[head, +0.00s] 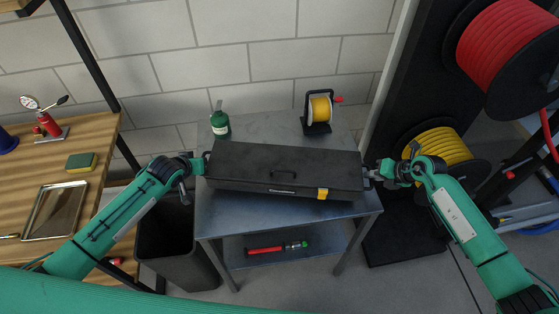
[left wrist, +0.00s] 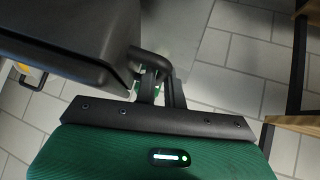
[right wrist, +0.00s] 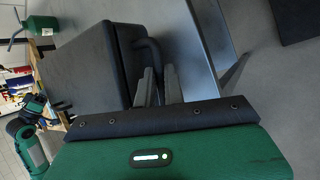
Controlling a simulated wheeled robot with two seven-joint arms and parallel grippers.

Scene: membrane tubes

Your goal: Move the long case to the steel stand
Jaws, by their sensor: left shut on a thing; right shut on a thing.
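The long case (head: 260,170) is a dark box with a top handle and a yellow latch. It spans between my two grippers, over the steel stand (head: 221,222). Whether it rests on the stand's top or is just above it, I cannot tell. My left gripper (head: 203,166) is shut on the case's left end handle (left wrist: 150,62), seen in the left wrist view. My right gripper (head: 369,174) is shut on its right end handle (right wrist: 151,57), seen in the right wrist view. The case hides the middle of the stand's top.
A green bottle (head: 220,123) and a yellow spool (head: 319,109) stand at the back of the stand. A red tool (head: 265,250) lies on the lower shelf. A dark bin (head: 176,242) is at left, beside a wooden bench (head: 92,178). Large hose reels (head: 440,152) are at right.

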